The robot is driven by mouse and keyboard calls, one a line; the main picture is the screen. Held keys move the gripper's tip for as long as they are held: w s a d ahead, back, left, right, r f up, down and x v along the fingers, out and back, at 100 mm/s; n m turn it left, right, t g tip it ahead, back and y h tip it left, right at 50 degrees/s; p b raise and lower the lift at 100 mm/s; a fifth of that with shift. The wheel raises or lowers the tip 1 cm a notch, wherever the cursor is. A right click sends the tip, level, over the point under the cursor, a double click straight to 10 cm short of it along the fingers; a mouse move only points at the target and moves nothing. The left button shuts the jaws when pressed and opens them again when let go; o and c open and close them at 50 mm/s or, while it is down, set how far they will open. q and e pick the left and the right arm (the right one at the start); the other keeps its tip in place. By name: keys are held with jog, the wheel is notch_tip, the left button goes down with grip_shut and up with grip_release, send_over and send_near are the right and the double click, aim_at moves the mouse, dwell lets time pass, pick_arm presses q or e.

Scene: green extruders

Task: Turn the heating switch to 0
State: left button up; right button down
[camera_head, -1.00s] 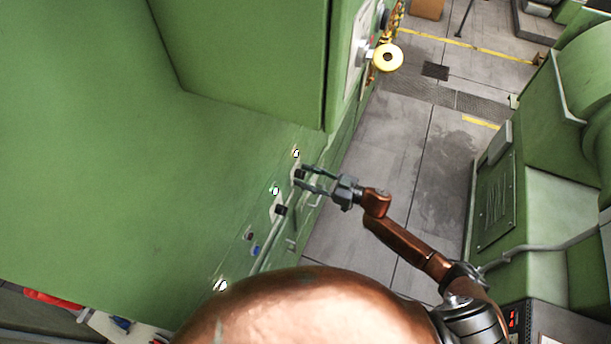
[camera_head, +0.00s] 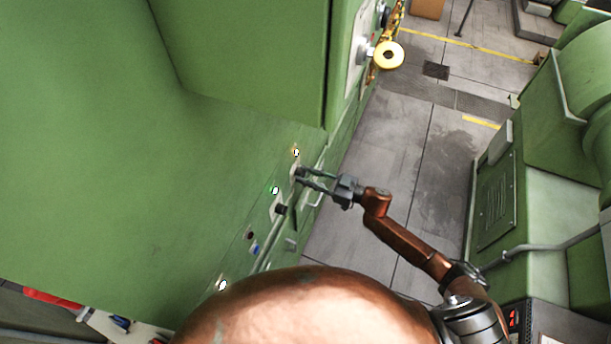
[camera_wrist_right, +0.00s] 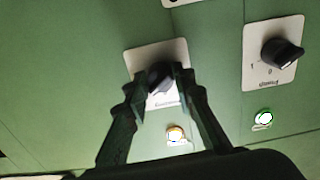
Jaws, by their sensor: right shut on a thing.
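A black rotary switch (camera_wrist_right: 158,83) sits on a white plate (camera_wrist_right: 146,56) on the green panel, in the upper middle of the right wrist view. My right gripper (camera_head: 300,176) has its fingers on both sides of this knob and is shut on it. The plate's lettering is partly hidden by the fingers and too small to read. A lit yellow lamp (camera_wrist_right: 175,134) is below the switch in the right wrist view. My left gripper is not in view.
A second black switch (camera_wrist_right: 280,53) on a white plate marked with 0 is to the right in the wrist view, with a lit green lamp (camera_wrist_right: 263,118) below it. Small handles stick out from the panel near my right gripper. Open grey floor (camera_head: 385,140) lies right of the panel.

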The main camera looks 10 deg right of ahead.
jog(key=n+b, duration=0.6)
jog(key=n, duration=0.5)
jog(key=shift+w+d+n+b, duration=0.1)
jog(key=shift+n+b, duration=0.2)
dwell(0.5)
jog(key=c, duration=1.6)
grip_release()
jog(key=v, duration=1.2)
